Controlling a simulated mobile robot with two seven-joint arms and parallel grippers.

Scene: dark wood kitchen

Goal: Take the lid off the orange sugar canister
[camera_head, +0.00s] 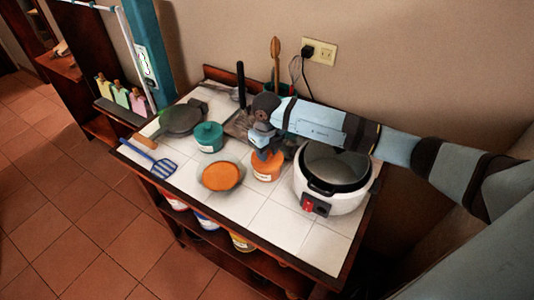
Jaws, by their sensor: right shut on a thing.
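The orange sugar canister (265,172) stands on the white-tiled counter, left of the rice cooker. It has a pale label on its front. My right gripper (262,146) is directly above it, shut on the orange lid at the canister's top. The fingers and wrist hide much of the lid, and I cannot tell whether there is a gap between lid and canister. My left gripper is not in view.
A white rice cooker (338,197) stands open close on the right. A teal canister (208,136) and a flat round orange piece (221,177) are to the left. The counter's front tiles (270,228) are clear.

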